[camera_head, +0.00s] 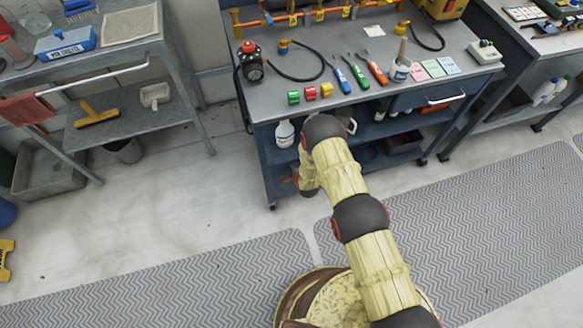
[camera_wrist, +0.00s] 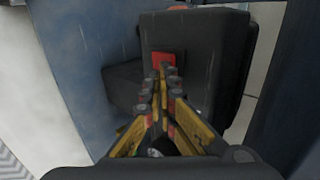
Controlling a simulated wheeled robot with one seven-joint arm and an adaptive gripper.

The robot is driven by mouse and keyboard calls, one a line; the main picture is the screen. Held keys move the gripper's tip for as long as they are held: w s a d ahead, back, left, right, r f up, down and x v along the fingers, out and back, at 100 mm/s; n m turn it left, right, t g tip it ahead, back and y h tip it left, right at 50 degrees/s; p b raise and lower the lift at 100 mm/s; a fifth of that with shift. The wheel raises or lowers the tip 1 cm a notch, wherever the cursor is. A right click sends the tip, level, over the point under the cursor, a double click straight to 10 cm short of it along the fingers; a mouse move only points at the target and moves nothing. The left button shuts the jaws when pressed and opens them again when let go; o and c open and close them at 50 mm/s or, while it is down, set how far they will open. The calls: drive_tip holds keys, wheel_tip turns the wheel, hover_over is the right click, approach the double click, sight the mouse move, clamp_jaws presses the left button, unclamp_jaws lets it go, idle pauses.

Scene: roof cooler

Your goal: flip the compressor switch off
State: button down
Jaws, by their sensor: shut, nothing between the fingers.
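In the wrist view, a dark grey box-shaped housing (camera_wrist: 205,50) fills the upper middle. A small red rectangular piece (camera_wrist: 166,59), which looks like the switch, is on its face. My gripper (camera_wrist: 164,78) has its yellow and black fingers shut and empty, with the tips just below the red piece. I cannot tell whether they touch it, nor the switch's position. In the head view, my arm reaches toward the lower left of the blue workbench (camera_head: 262,160); my gripper and the housing cannot be made out there.
A white jug (camera_head: 284,134) stands on the lower shelf. A grey metal rack (camera_head: 185,95) is at left. The floor between is clear.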

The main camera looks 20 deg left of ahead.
drive_tip(key=shift+w+a+r, duration=0.1)
drive_tip(key=shift+w+r, duration=0.05)
drive_tip(key=shift+w, duration=0.05)
